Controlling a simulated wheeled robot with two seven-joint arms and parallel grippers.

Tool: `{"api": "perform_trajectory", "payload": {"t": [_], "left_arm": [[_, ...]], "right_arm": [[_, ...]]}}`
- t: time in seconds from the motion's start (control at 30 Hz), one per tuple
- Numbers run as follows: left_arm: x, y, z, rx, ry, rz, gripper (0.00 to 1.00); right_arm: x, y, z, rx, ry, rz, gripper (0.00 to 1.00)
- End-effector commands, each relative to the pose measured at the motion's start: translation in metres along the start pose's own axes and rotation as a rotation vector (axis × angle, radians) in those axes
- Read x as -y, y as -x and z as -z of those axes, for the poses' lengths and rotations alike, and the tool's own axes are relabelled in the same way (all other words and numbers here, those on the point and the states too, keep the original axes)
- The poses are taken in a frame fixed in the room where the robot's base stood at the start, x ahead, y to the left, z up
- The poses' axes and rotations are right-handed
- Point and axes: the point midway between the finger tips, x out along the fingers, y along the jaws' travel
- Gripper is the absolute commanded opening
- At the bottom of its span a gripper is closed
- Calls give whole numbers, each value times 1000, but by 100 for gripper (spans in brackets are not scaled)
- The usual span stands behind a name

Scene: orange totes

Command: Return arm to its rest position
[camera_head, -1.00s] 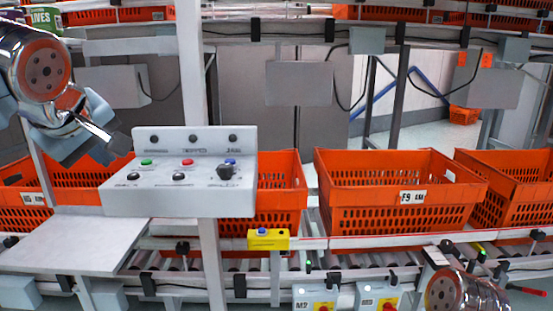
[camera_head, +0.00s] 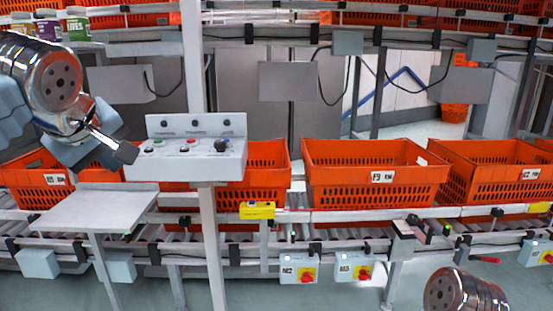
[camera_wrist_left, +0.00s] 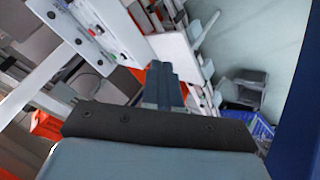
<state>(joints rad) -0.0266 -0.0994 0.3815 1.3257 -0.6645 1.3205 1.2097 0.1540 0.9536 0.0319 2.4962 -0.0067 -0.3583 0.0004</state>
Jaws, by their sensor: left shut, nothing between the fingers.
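My left arm comes in from the left in the head view, bent at its chrome joint. My left gripper (camera_head: 124,152) is shut and empty, its dark fingers pointing down to the right, close to the left side of the grey control box (camera_head: 196,170) in the picture. In the left wrist view the closed fingers (camera_wrist_left: 163,85) show with nothing between them. Of my right arm only a chrome link shows at the lower right; its gripper is out of view.
A small grey table (camera_head: 95,208) is below my left gripper. A post (camera_head: 212,250) carries the control box. Several labelled cans (camera_head: 47,27) stand at upper left. Floor shows in front.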

Motion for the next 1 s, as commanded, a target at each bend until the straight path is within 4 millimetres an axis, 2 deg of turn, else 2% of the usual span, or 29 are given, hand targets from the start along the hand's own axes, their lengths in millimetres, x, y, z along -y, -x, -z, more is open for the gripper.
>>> {"api": "perform_trajectory", "payload": {"t": [0.23, 0.37, 0.57, 0.67, 0.77, 0.8, 0.87, 0.9, 0.97, 1.0], "left_arm": [[-9, -44, -20, 57, -81, 2, 0], [-14, -79, -38, 105, -142, -1, 0], [-16, -153, -84, 216, -265, -13, 0], [-10, -202, -122, 299, -339, -28, 0], [8, -260, -177, 408, -420, -51, 0], [19, -284, -203, 455, -447, -62, 0], [39, -314, -242, 523, -484, -80, 0], [54, -332, -269, 567, -503, -92, 0], [80, -355, -309, 629, -524, -109, 0], [100, -367, -336, 667, -536, -118, 0]], "right_arm": [[0, 0, 0, 1, 0, 0, 43], [0, 0, 0, 1, 0, 0, 43], [0, 0, 0, 1, 0, 0, 43], [0, 0, 0, 1, 0, 0, 43], [0, 0, 0, 1, 0, 0, 43], [0, 0, 0, 1, 0, 0, 43], [0, 0, 0, 1, 0, 0, 43], [0, 0, 0, 1, 0, 0, 43], [0, 0, 0, 1, 0, 0, 43], [0, 0, 0, 1, 0, 0, 43]]}}
